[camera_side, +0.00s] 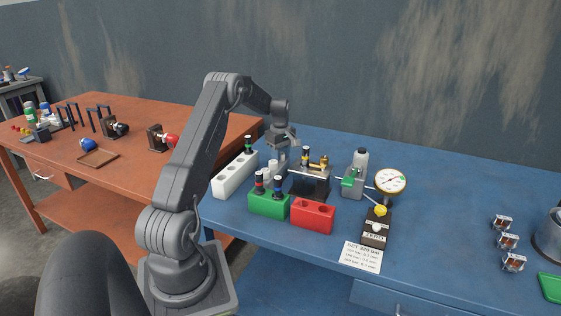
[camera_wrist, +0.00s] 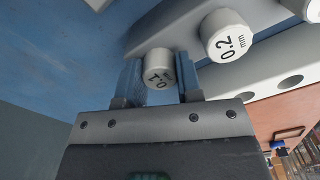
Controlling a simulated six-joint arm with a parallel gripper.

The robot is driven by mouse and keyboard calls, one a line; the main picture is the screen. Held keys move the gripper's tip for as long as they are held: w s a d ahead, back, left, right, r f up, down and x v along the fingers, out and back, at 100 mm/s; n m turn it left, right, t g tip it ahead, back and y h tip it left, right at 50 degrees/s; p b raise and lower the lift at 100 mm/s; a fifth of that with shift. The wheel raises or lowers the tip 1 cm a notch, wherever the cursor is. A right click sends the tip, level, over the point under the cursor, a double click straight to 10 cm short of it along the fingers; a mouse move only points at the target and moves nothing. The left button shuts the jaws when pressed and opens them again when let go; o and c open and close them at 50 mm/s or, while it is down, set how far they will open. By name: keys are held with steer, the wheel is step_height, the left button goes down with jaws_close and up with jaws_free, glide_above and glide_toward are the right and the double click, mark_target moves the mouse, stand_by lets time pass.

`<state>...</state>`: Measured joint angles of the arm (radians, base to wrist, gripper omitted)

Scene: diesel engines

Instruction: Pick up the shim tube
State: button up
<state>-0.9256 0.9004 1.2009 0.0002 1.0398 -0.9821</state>
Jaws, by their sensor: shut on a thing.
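A pale grey shim tube (camera_wrist: 158,72) with a round end marked 0.1 sits between the two blue fingers of my gripper (camera_wrist: 159,78) in the wrist view. The gripper is shut on it. The tube overlaps the edge of a pale block behind it; I cannot tell whether it is clear of that block. A second shim tube (camera_wrist: 228,36), marked 0.2 mm, stands just beyond to the right. In the side view my gripper (camera_side: 283,150) is over the blue bench, behind the injectors, and the held tube is hard to make out there.
A white rack (camera_side: 234,178) stands left of the gripper. A green block (camera_side: 268,206) with injectors and a red block (camera_side: 313,216) are in front. A test pump (camera_side: 353,180) and a dial gauge (camera_side: 390,181) stand to the right. The bench right of the gauge has free room.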

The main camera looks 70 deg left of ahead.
steer(key=shift+r, duration=0.1)
step_height(320, 180, up, 15)
steer(key=w+d+r, duration=0.1)
steer(key=d, duration=0.9)
steer(key=s+d+f, duration=0.1)
steer(key=s+d, duration=0.3)
steer(key=d, duration=1.2)
steer(key=shift+w+a+f, duration=0.1)
steer(key=shift+a+f, duration=0.05)
steer(key=shift+f, duration=3.55)
steer(key=shift+a+f, duration=0.15)
steer(key=shift+f, duration=3.55)
steer(key=shift+f, duration=0.1)
